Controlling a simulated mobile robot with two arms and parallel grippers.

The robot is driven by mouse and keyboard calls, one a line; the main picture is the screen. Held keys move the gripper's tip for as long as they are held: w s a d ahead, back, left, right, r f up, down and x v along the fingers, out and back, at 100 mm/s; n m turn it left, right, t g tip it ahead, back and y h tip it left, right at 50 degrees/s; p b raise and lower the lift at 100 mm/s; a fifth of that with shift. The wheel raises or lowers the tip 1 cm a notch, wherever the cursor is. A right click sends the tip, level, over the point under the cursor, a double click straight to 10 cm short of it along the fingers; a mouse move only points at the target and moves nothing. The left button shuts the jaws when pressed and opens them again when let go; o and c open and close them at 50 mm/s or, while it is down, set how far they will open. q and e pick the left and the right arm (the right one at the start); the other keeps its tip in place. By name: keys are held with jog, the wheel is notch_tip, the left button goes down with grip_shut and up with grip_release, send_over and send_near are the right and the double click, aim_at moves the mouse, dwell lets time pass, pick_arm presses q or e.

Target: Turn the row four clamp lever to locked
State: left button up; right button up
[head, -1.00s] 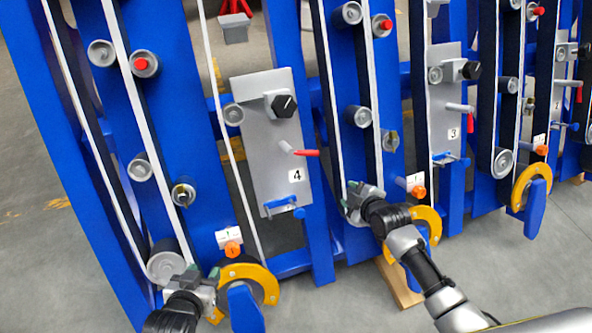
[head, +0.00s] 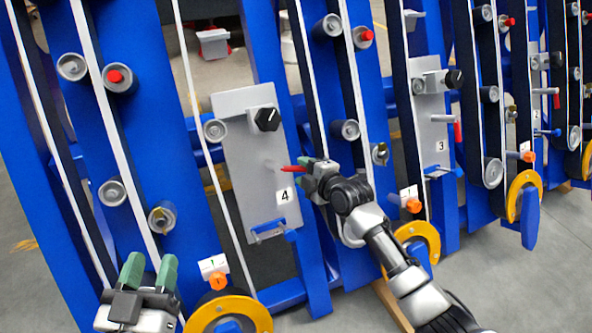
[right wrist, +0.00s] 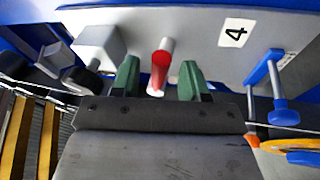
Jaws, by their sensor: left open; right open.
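The row four clamp lever (head: 291,168) has a red handle on a grey plate (head: 240,130) marked 4. It sticks out to the right in the head view. My right gripper (head: 309,172) is at the tip of the red handle. In the right wrist view the red lever (right wrist: 161,68) shows end-on between the two green fingers of my right gripper (right wrist: 160,80), which are open, with gaps on both sides. My left gripper (head: 150,272) is open and empty at the lower left, before the blue frame and away from the lever.
A black knob (head: 267,119) sits above the lever, and a blue handle (head: 290,235) below it. An orange knob (head: 217,281) and a yellow wheel (head: 232,312) stand low near my left gripper. Row three's plate (head: 433,120) is to the right.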

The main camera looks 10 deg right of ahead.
aim_at(302, 170)
jog(key=x, duration=0.3)
jog(key=shift+f+b, duration=0.1)
jog(key=shift+b, duration=0.3)
pick_arm(q)
jog(key=shift+s+d+r+t+h, duration=0.1)
jog(key=shift+s+r+t+h, duration=0.15)
jog(key=shift+r+t, duration=0.4)
jog(key=shift+s+d+r+t+h, duration=0.1)
jog(key=shift+s+r+t+h, duration=0.2)
jog(key=shift+r+t, duration=0.4)
jog(key=shift+s+r+t+h, duration=0.2)
jog(key=shift+r+t+h, duration=0.05)
jog(key=shift+r+t, duration=0.4)
pick_arm(e)
jog(key=shift+w+a, duration=0.2)
jog(key=shift+w, duration=0.2)
grip_shut()
